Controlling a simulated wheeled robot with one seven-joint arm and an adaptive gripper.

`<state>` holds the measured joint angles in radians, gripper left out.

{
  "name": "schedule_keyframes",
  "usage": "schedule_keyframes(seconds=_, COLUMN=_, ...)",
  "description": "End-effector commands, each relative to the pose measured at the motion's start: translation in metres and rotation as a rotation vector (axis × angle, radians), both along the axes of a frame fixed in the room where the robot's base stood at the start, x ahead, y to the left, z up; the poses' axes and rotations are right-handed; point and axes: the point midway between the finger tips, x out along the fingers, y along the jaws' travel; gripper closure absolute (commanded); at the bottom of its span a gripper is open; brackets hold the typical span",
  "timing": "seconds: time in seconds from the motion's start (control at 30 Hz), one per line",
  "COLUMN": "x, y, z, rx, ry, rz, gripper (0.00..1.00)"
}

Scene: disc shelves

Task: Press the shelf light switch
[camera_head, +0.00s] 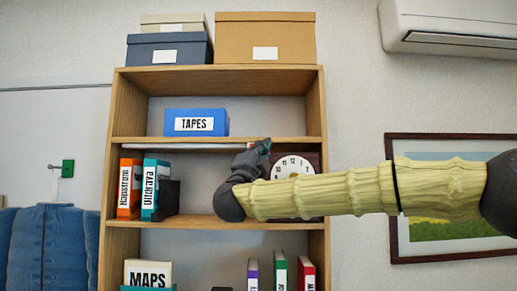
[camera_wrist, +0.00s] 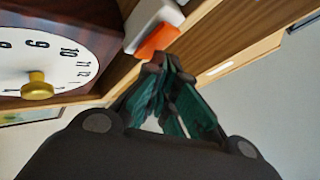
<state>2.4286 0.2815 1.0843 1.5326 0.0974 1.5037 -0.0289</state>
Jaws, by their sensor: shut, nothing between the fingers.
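The shelf light switch shows in the wrist view as an orange rocker (camera_wrist: 158,40) on a white housing (camera_wrist: 150,18), mounted under a wooden shelf board. My gripper (camera_wrist: 161,60) is shut and empty, its dark fingertips just beside the orange rocker. I cannot tell whether they touch it. In the head view my gripper (camera_head: 266,144) is raised to the underside of the board above the middle compartment, in front of the clock. A thin white strip (camera_head: 190,146) runs under that board to the left.
A dark-framed clock (camera_head: 293,164) stands close beside my gripper; its brass knob (camera_wrist: 38,88) shows in the wrist view. Orange (camera_head: 130,188) and teal (camera_head: 152,188) binders stand at the left of that compartment. A blue TAPES box (camera_head: 196,122) sits above.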

Motion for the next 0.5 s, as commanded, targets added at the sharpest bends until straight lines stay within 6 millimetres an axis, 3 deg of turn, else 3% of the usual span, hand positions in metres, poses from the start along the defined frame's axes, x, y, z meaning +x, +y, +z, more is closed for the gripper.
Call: schedule_keyframes(seconds=0.5, x=0.0059, y=0.0005, z=-0.0003, rx=0.001, ry=0.000, rz=-0.001, gripper=1.00)
